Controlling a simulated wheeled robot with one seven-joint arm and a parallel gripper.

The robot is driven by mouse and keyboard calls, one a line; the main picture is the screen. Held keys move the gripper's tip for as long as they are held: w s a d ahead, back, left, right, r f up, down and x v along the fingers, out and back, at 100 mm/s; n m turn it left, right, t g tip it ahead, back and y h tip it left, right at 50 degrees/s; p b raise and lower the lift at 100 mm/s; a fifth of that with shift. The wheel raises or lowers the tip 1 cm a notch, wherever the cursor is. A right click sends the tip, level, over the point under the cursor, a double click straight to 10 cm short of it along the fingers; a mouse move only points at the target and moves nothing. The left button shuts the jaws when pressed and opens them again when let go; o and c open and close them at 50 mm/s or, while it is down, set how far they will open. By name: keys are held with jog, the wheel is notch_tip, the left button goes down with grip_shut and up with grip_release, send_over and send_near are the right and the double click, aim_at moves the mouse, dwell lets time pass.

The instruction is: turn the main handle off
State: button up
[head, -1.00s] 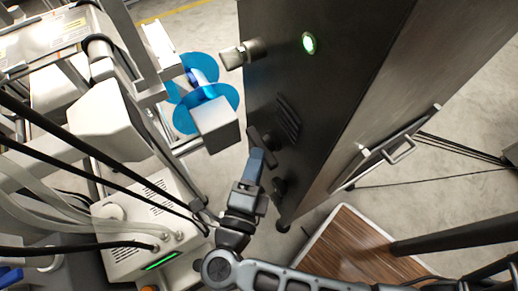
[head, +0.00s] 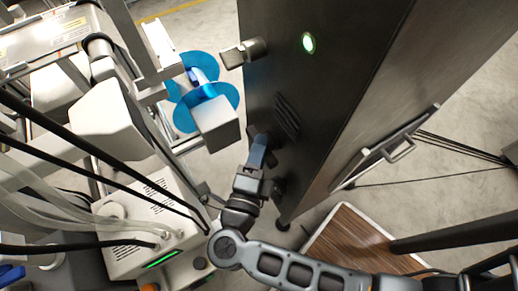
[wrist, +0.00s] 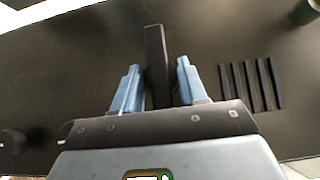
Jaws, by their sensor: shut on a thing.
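A dark bar-shaped handle (head: 251,132) sits on the face of the dark cabinet (head: 330,75). In the wrist view the handle (wrist: 155,50) stands upright between the two blue fingers, in line with them. My gripper (head: 259,146) reaches the cabinet face from below in the head view and is shut on this handle. In the wrist view my gripper (wrist: 156,75) has a finger on each side of the bar. The fingers hide part of the handle in the head view.
A lit green lamp (head: 308,43) and a metal lever (head: 243,53) are higher on the cabinet. Vent slots (wrist: 251,85) lie right of the handle. A machine with blue reels (head: 205,108) stands close on the left. A wooden-topped surface (head: 355,250) is below right.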

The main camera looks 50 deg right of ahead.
jog(key=shift+f+b, duration=0.2)
jog(key=shift+b, duration=0.35)
jog(key=shift+w+d+f+m+g+h+b, duration=0.15)
jog(key=shift+m+g+h+b, duration=2)
jog(key=shift+m+b, duration=2.45)
jog(key=shift+w+a+f+m+g+h+b, duration=0.15)
jog(key=shift+m+g+h+b, duration=0.95)
jog(key=shift+m+g+b, duration=2.8)
jog(key=shift+w+d+f+m+g+h+b, duration=0.15)
jog(key=shift+m+g+h+b, duration=1.65)
jog(key=shift+m+b, duration=3.5)
jog(key=shift+g+y+b, duration=0.25)
jog(key=shift+g+b, duration=0.25)
jog(key=shift+g, duration=0.15)
jog(key=o, duration=0.7)
jog(key=shift+n+t, duration=0.7)
